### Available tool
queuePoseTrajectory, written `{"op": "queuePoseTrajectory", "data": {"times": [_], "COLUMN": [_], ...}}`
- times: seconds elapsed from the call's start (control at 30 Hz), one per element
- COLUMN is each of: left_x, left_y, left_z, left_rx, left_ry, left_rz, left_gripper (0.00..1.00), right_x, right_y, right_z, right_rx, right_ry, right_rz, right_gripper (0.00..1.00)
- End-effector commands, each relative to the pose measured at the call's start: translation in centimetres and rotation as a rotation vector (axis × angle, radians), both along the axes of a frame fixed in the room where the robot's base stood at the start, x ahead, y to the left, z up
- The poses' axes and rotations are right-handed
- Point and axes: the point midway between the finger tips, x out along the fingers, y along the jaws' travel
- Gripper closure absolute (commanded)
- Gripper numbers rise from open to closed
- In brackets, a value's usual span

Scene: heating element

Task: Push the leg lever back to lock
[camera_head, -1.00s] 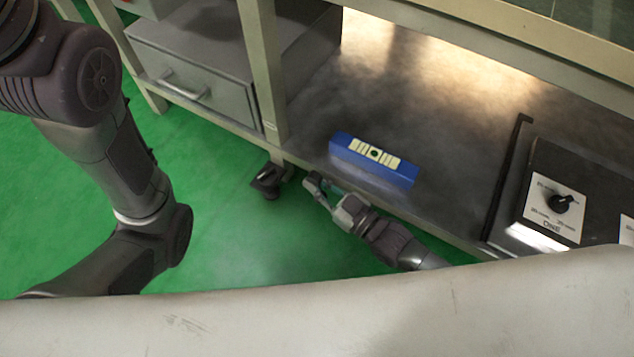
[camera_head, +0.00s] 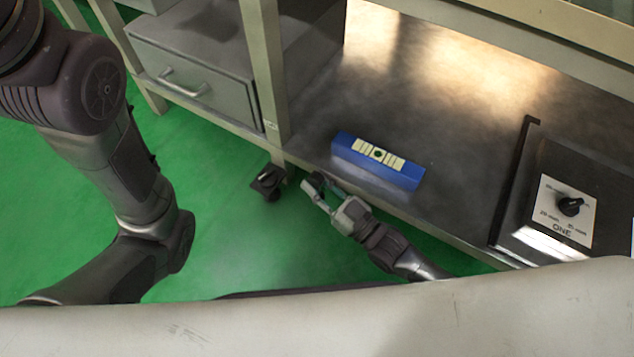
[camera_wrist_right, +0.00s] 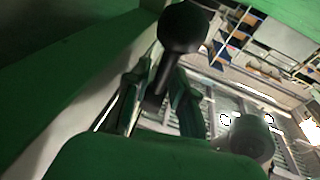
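The table leg ends in a dark foot (camera_head: 268,181) low over the green floor, in the head view. The lever cannot be told apart on it there. My right gripper (camera_head: 314,187) is just right of this foot, below the shelf edge, with its fingers apart. In the right wrist view, a black round-ended piece (camera_wrist_right: 183,28), perhaps the lever, has a stem reaching down between the gripper's green fingers (camera_wrist_right: 157,102). Contact with either finger cannot be told. My left arm shows at the left, but its gripper is out of view.
A blue box (camera_head: 377,163) lies on the metal shelf (camera_head: 420,110) above my right gripper. A dark control box with a knob (camera_head: 570,206) stands at the right. A grey drawer (camera_head: 195,85) is left of the leg. Green floor lies open below.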

Motion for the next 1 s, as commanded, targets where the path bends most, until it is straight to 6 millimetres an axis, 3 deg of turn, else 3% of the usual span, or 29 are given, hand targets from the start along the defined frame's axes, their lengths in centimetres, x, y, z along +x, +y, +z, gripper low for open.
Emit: {"op": "queuePoseTrajectory", "data": {"times": [0.37, 0.8, 1.0], "left_x": [0.2, 0.1, 0.1], "left_y": [0.0, 0.0, 0.0], "left_z": [0.1, 0.0, 0.0], "left_rx": [-0.001, 0.001, 0.001], "left_ry": [0.004, 0.002, 0.001], "left_rz": [0.002, 0.002, 0.001], "left_gripper": [0.21, 0.21, 0.21], "right_x": [-0.7, -6.9, -8.4], "right_y": [-0.7, -6.4, -7.8], "right_z": [-0.2, -1.8, -2.1], "right_rx": [-0.001, -0.001, -0.001], "right_ry": [0.001, 0.003, 0.001], "right_rz": [-0.001, 0.001, 0.000], "right_gripper": [0.75, 0.75, 0.75]}}
